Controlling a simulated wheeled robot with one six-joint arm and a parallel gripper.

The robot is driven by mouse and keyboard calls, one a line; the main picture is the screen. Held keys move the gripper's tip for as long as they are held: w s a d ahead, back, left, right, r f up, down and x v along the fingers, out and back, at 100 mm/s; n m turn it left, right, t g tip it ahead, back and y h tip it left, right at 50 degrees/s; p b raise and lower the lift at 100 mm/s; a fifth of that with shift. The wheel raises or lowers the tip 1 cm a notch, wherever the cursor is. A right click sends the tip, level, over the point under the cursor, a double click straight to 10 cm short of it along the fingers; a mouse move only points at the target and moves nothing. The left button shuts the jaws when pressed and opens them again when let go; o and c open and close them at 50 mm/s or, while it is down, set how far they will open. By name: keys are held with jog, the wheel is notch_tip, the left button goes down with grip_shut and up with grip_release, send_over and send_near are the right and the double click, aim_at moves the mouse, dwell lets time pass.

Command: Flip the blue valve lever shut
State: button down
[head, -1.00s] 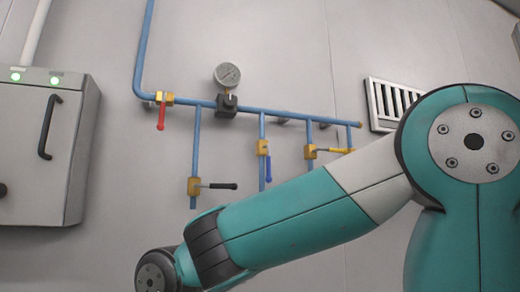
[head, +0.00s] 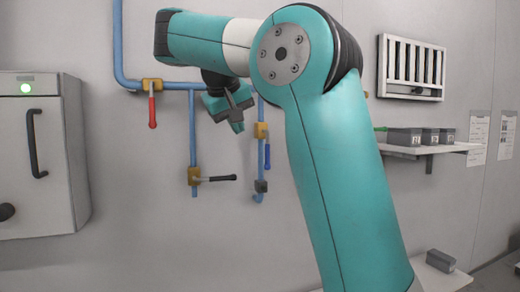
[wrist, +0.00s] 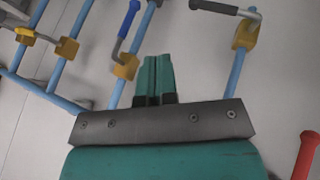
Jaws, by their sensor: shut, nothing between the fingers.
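The blue valve lever (head: 267,156) hangs down along its blue pipe from a yellow valve body (head: 262,130) on the wall. In the wrist view the blue lever (wrist: 129,18) runs from its yellow valve body (wrist: 125,66) roughly along the pipe. My gripper (head: 237,124) is in front of the wall, just left of the blue lever's valve in the head view. In the wrist view my gripper's fingers (wrist: 155,62) are together and empty, beside the yellow valve body; I cannot tell the depth gap. My arm hides the upper pipework in the head view.
A red-handled valve (head: 152,108) is at upper left, and a black-handled valve (head: 215,178) is left of the blue one. A grey cabinet (head: 50,160) stands at far left. A shelf (head: 435,150) with grey bins and a vent (head: 412,67) are at right.

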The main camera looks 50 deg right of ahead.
aim_at(266, 149)
jog(key=d+f+b, duration=0.2)
jog(key=d, duration=0.1)
jog(key=d+f+b, duration=0.5)
jog(key=d+f, duration=0.1)
jog(key=shift+w+d+b, duration=0.25)
jog(key=shift+b, duration=0.1)
dwell(0.5)
